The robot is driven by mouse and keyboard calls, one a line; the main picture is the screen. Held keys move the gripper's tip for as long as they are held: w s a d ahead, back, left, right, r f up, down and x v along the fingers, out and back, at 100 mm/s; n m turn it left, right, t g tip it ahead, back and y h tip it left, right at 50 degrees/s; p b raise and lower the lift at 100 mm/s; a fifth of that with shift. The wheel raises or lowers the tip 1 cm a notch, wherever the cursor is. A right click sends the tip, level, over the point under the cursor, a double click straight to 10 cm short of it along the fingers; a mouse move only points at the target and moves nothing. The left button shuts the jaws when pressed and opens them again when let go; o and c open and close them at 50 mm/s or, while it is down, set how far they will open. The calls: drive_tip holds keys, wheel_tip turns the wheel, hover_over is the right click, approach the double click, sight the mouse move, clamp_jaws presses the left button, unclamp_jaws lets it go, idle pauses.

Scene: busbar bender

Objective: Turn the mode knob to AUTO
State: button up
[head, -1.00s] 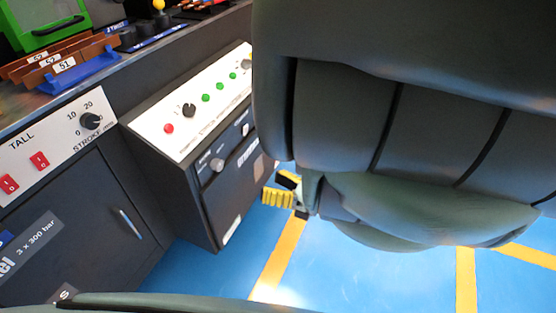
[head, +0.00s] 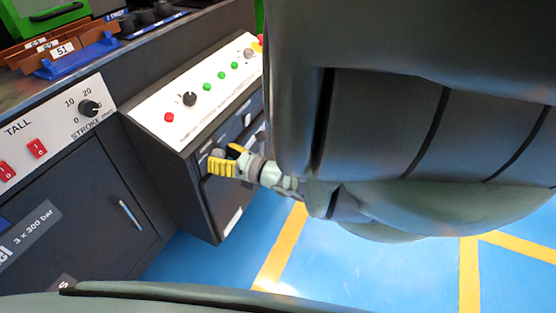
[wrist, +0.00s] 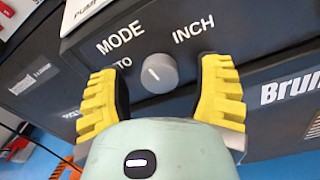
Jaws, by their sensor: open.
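The mode knob (wrist: 159,73) is a round grey knob with a light pointer line, on the dark front panel in the wrist view. White lettering reads MODE above it, INCH at its upper right and a partly covered word ending in "TO" at its left. The pointer leans slightly left of straight up in the picture. My gripper (wrist: 162,92) has yellow ribbed fingers and is open, one finger on each side of the knob, with gaps visible. In the head view my gripper (head: 228,160) is at the panel front, largely covering the knob.
The sloped white panel (head: 150,112) above carries a black knob (head: 190,98), a red button (head: 169,117) and several green ones. To the left is the cabinet with the STROKE knob (head: 89,108) and red switches (head: 37,148). Blue floor (head: 330,255) lies clear in front.

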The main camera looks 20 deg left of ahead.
clamp_jaws()
idle(0.7)
